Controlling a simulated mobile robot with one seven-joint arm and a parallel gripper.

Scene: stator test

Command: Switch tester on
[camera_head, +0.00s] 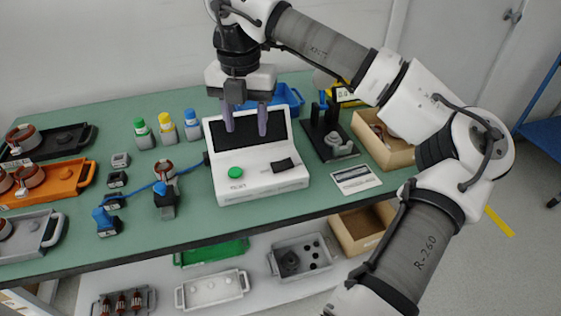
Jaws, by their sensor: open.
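The tester (262,185) is a white box on the green table, with a dark screen (248,140) on its raised back. A green round button (235,172) sits on its front left, above a label that seems to read RESET. A black rocker switch (283,165) sits on its front right; I cannot tell its position. My gripper (245,128) hangs above the tester, in front of the screen, with its two grey fingers apart and pointing down. It is open and empty. The fingers hide part of the screen. They appear above and behind the button and switch.
A stator (164,170) with a blue cable stands left of the tester. Several bottles (166,128) stand behind it. A black stand (325,138), a card (355,178) and a cardboard box (384,142) are at right. An orange tray (52,182) is at left. A shelf (215,268) lies below.

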